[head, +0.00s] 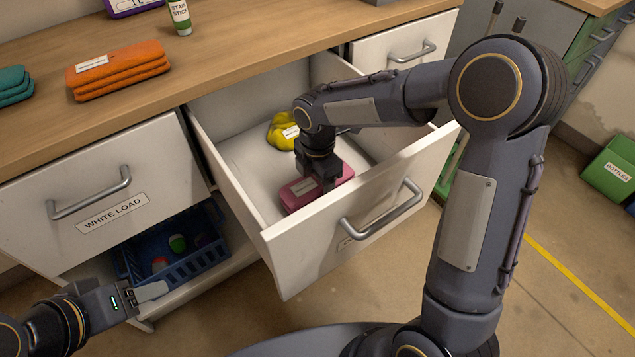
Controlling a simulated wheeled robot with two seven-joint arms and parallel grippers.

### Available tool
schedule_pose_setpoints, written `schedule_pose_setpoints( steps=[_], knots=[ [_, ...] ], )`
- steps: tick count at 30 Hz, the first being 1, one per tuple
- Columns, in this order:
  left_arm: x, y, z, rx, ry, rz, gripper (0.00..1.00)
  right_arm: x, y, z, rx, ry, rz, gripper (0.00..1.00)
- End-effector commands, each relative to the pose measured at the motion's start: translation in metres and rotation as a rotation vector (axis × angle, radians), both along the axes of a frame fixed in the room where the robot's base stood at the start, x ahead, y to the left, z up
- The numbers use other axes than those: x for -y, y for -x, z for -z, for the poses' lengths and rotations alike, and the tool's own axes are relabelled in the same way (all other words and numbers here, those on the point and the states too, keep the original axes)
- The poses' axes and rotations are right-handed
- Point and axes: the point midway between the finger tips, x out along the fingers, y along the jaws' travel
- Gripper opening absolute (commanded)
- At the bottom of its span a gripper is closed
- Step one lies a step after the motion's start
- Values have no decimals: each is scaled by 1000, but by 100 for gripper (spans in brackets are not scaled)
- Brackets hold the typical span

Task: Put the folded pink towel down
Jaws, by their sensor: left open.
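The folded pink towel (300,197) is low inside the open drawer (232,190), near its front panel. My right gripper (326,186) reaches down into the drawer and its fingers meet the top of the towel. The fingertips are partly hidden, so I cannot tell whether they grip it or whether the towel rests fully on the drawer floor. My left gripper (152,291) is open and empty at the lower left, in front of the lower shelf.
A yellow cloth (282,132) lies further back in the drawer. Folded orange towels (120,70), teal towels (14,86) and a stain stick (180,16) are on the wooden counter. A blue basket (190,262) holds small items below. A green bottles bin (610,170) stands at right.

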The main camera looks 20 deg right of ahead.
Motion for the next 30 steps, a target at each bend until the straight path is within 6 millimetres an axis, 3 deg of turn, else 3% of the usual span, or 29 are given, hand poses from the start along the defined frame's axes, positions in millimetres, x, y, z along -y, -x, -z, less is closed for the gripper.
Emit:
schedule_pose_setpoints(
  steps=[10,11,15,25,30],
  knots=[
    [0,0,1,0,0,0,56,0,0,3,2,-1,1,36],
    [0,0,1,0,0,0,56,0,0,3,2,-1,1,64],
    [0,0,1,0,0,0,56,0,0,2,1,0,1,82],
    [0,0,-1,0,0,0,56,0,-1,-1,2,-1,0,83],
    [0,0,-10,0,0,0,56,0,-1,-25,6,-1,1,83]
  ],
)
